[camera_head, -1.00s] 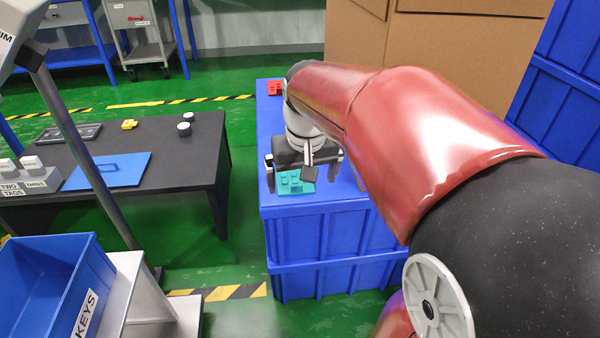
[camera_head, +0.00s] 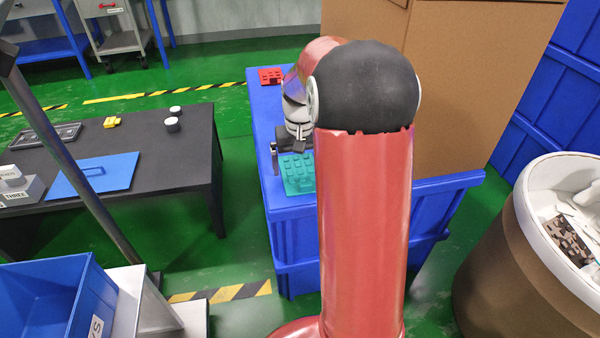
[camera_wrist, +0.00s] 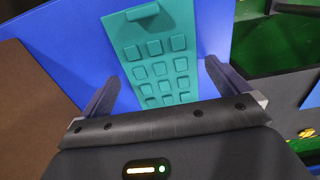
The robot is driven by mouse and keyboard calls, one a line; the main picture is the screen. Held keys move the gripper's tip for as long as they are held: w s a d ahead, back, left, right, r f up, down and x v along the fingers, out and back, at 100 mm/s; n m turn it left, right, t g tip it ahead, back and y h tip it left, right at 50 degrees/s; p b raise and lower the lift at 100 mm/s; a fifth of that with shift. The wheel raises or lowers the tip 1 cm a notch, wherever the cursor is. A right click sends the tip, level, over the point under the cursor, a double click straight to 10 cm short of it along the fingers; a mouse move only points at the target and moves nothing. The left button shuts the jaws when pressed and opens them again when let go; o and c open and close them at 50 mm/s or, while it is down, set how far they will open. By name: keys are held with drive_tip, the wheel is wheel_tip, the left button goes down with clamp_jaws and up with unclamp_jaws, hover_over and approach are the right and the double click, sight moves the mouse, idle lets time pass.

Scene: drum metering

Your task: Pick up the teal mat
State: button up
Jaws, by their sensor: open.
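The teal mat (camera_head: 298,176) lies flat on top of the blue crate (camera_head: 300,214), near its front edge. It has raised square pads, and my arm hides its right part in the head view. In the wrist view the mat (camera_wrist: 157,56) runs from the top toward my gripper, with a raised teal bar (camera_wrist: 142,12) near its far end. My gripper (camera_wrist: 168,92) is open, its two fingers apart on either side of the mat's near part. I see nothing held. In the head view my gripper (camera_head: 290,150) is partly hidden beside the mat.
A red mat (camera_head: 270,75) lies at the crate's far end. A large cardboard box (camera_head: 455,90) stands right behind my arm. A dark table (camera_head: 180,150) with a blue mat (camera_head: 93,175) stands left. A round bin (camera_head: 510,250) is at right.

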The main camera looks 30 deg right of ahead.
drive_tip(key=shift+f, duration=0.45)
drive_tip(key=c, duration=0.9)
drive_tip(key=shift+o, duration=0.2)
drive_tip(key=shift+r, duration=0.15)
